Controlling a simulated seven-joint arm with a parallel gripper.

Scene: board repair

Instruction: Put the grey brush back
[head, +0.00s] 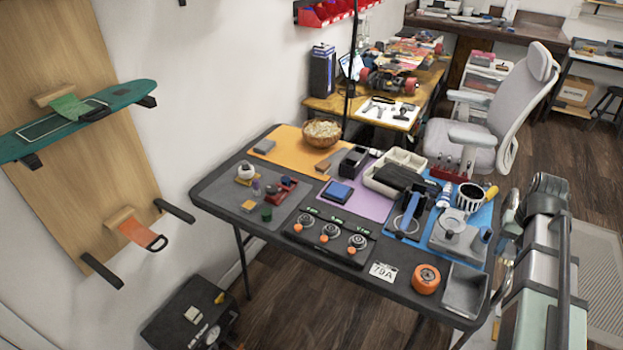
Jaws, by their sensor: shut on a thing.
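My arm comes in from the right edge, and my gripper (497,245) is small and partly hidden at the right end of the dark worktable (400,285). It is shut on a small grey-blue thing (482,239), which looks like the grey brush, over the blue mat (437,238). The bristles cannot be made out, and I cannot tell whether it touches the mat. Beside it is a grey stand with a round part (454,222). A black-and-white striped cup (469,198) stands behind it.
A grey open tray (465,290) and an orange wheel (426,279) are at the table's front right. A black panel with knobs (330,236), a wooden bowl (322,133) and a white bin (395,172) also crowd the table. A grey chair (500,110) stands behind.

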